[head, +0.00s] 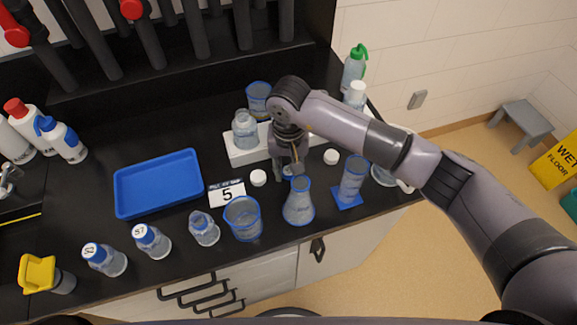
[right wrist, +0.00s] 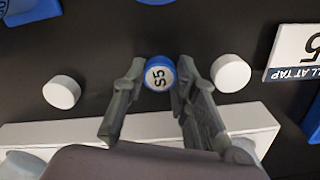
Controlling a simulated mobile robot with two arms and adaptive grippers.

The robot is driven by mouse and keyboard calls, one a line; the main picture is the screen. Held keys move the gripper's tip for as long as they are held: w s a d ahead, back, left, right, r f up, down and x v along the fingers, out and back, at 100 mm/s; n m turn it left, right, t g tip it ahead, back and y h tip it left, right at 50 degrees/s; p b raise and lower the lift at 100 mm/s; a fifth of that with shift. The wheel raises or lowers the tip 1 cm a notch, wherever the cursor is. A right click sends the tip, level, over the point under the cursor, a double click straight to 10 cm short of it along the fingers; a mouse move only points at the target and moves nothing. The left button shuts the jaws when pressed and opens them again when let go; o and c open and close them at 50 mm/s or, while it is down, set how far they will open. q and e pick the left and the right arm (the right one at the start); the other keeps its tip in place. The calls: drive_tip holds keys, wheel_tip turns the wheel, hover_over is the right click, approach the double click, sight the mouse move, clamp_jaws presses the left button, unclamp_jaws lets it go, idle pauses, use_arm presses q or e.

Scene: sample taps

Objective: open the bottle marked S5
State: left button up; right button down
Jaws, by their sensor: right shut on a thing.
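The blue cap marked S5 (right wrist: 160,74) sits between the fingers of my right gripper (right wrist: 159,84) in the right wrist view. The fingers are shut on it from both sides. In the head view my right gripper (head: 293,165) points down at the bench in front of the white rack (head: 238,155), with a little of the blue cap (head: 290,171) showing below it. The bottle's body is hidden, so I cannot tell whether the cap still sits on it. My left gripper is not in view.
White caps (head: 258,177) (head: 331,157) lie on either side of the gripper. A conical flask (head: 299,205), a beaker (head: 243,220) and a cylinder on a blue mat (head: 347,200) stand close in front. A blue tray (head: 122,190) and a sign with 5 (head: 227,194) are left.

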drive_tip(key=c, duration=1.3)
unclamp_jaws()
